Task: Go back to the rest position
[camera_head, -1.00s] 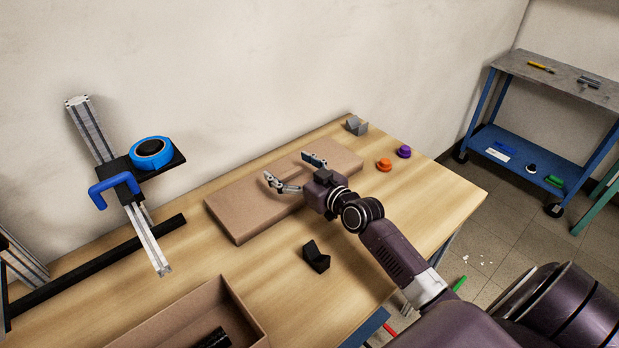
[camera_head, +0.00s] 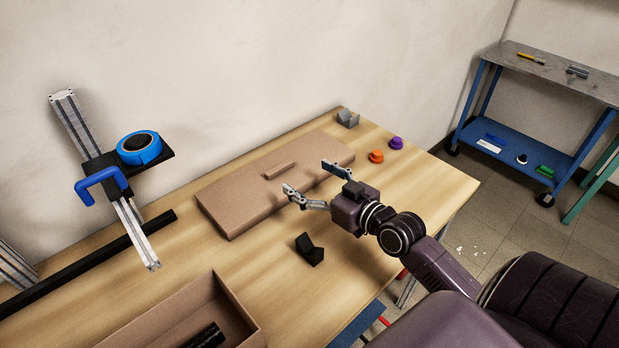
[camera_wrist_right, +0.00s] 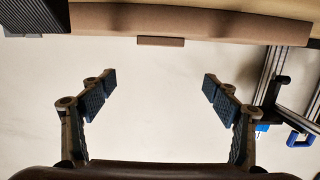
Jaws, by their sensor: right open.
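My right gripper (camera_head: 312,183) is open and empty. In the head view it is above the wooden table (camera_head: 420,185), over the near side of a flat brown board (camera_head: 240,205) with a small raised block (camera_head: 280,170) on it. The right wrist view shows both fingers (camera_wrist_right: 161,88) spread wide with nothing between them. The board's edge (camera_wrist_right: 200,22) and its block (camera_wrist_right: 160,42) show at the top of that view. My left gripper is in neither view.
A black V-shaped block (camera_head: 310,250) stands near the gripper. An orange knob (camera_head: 376,156), a purple knob (camera_head: 396,143) and a grey holder (camera_head: 348,119) stand at the back right. An open box (camera_head: 235,300) is in front. A stand holds a blue roll (camera_head: 140,148). A blue cart (camera_head: 510,150) stands right.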

